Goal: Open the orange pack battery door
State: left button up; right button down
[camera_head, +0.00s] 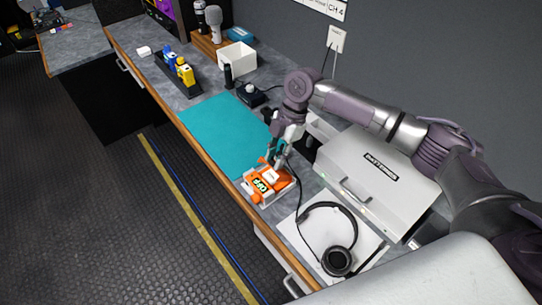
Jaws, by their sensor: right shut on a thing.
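The orange pack (258,189) sits in a light holder on the counter, near the front edge at the teal mat's near end. It has a dark label with pale lettering and a white patch on top. My right gripper (274,162) reaches down from the right onto the pack's upper side and is shut on part of it. The fingers hide that part, and I cannot tell how far the battery door stands open. My left gripper is not in view.
A headset (331,238) lies on a white panel near the pack, its cable running beside my gripper. A grey case marked "BATTERIES" (372,174) stands to the right. The teal mat (222,128) is clear. A charger with yellow and blue packs (176,73) and a white bin (237,58) stand farther back.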

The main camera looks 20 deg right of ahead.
jog(key=shift+w+d+f+g+y+b, duration=0.1)
jog(key=shift+d+g+y+b, duration=0.05)
jog(key=shift+d+y+b, duration=0.25)
jog(key=shift+w+d+f+g+y+b, duration=0.15)
jog(key=shift+y+b, duration=0.1)
jog(key=shift+y, duration=0.25)
jog(key=d+y+b, duration=0.1)
jog(key=y+b, duration=0.1)
jog(key=b, duration=0.1)
jog(key=w+d+g+y+b, duration=0.1)
jog(key=y+b, duration=0.1)
jog(key=b, duration=0.2)
jog(key=d+g+y+b, duration=0.1)
jog(key=d+y+b, duration=0.1)
jog(key=b, duration=0.2)
jog(key=shift+w+y, duration=0.15)
jog(key=shift+y, duration=0.15)
jog(key=c, duration=1.2)
grip_release()
jog(key=shift+d, duration=0.1)
jog(key=shift+v, duration=3.75)
jog(key=shift+w, duration=0.15)
